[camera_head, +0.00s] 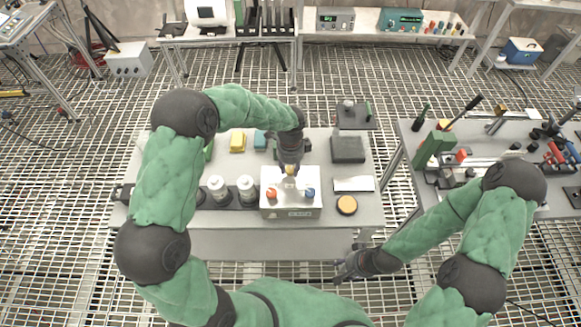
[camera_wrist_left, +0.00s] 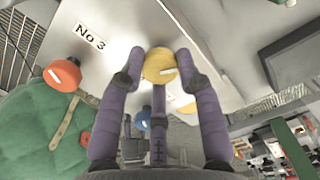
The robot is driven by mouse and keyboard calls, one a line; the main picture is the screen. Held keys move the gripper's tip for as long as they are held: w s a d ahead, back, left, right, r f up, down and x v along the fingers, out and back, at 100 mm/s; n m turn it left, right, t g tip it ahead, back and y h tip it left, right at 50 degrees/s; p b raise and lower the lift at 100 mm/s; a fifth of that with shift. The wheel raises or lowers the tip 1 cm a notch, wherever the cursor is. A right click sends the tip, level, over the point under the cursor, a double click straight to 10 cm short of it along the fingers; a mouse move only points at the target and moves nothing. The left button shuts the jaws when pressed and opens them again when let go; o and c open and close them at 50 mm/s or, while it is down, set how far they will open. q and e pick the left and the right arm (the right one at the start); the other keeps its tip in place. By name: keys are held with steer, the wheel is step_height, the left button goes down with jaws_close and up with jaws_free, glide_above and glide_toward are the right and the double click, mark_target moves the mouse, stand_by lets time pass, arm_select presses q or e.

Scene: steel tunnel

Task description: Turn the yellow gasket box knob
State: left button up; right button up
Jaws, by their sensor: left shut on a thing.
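The gasket box (camera_head: 290,212) is a pale box on the front middle of the table. Its top carries an orange knob (camera_head: 271,193), a blue knob (camera_head: 310,192) and a yellow knob (camera_head: 289,170) behind them. My left gripper (camera_head: 289,166) is shut on the yellow knob, coming from above. In the left wrist view the fingers sit around the yellow knob (camera_wrist_left: 158,64), which has a white mark. The orange knob (camera_wrist_left: 64,75) and blue knob (camera_wrist_left: 142,120) are apart from the fingers. My right gripper (camera_head: 345,270) is low in front of the table, away from the box, its opening unclear.
White-capped jars (camera_head: 246,186) stand left of the box. A yellow block (camera_head: 237,141), a dark box (camera_head: 348,149), a white plate (camera_head: 353,184) and an orange-topped disc (camera_head: 347,205) lie around it. A cluttered tool table (camera_head: 510,140) stands at right.

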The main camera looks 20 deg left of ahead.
arm_select(q)
steer(key=n, duration=0.3)
steer(key=shift+n+b, duration=0.3)
steer(key=shift+n, duration=0.1)
steer(key=n, duration=0.3)
steer(key=shift+n+b, duration=0.3)
steer(key=shift+b, duration=0.1)
steer(key=n+b, duration=0.1)
steer(key=n, duration=0.3)
steer(key=shift+n, duration=0.3)
steer(key=shift+n+b, duration=0.45)
steer(key=shift+n, duration=1.25)
steer(key=o, duration=1.1)
steer(key=shift+o, duration=0.2)
steer(key=shift+r, duration=0.1)
